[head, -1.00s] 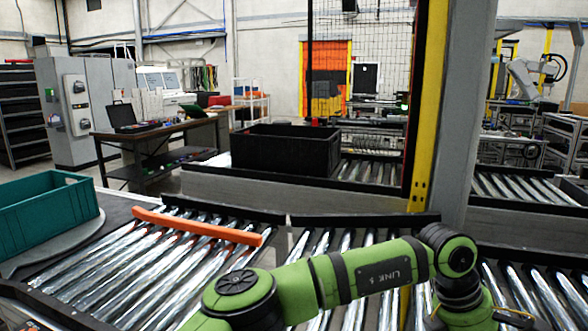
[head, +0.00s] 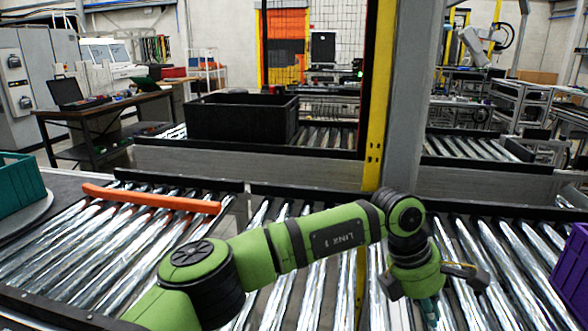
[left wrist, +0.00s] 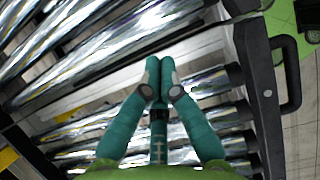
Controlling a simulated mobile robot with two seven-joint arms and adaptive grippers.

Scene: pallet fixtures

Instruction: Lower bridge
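No part is clearly recognisable as the bridge. Roller conveyor sections (head: 311,290) run across the foreground. In the left wrist view, a dark side frame (left wrist: 262,108) bounds the rollers and a black handle (left wrist: 293,72) sticks out from it. My left gripper (head: 430,315) points down over the rollers in the head view, partly cut off by the bottom edge. In the left wrist view its teal fingers (left wrist: 160,76) meet at their tips, with nothing visible between them. The handle is apart from them, to the right. My right gripper is not in view.
An orange bar (head: 150,199) lies across the left rollers. A teal crate (head: 18,185) stands at the left edge and a purple crate (head: 573,270) at the right edge. A black crate (head: 242,120) sits on the far conveyor. A yellow and grey post (head: 396,110) rises behind the arm.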

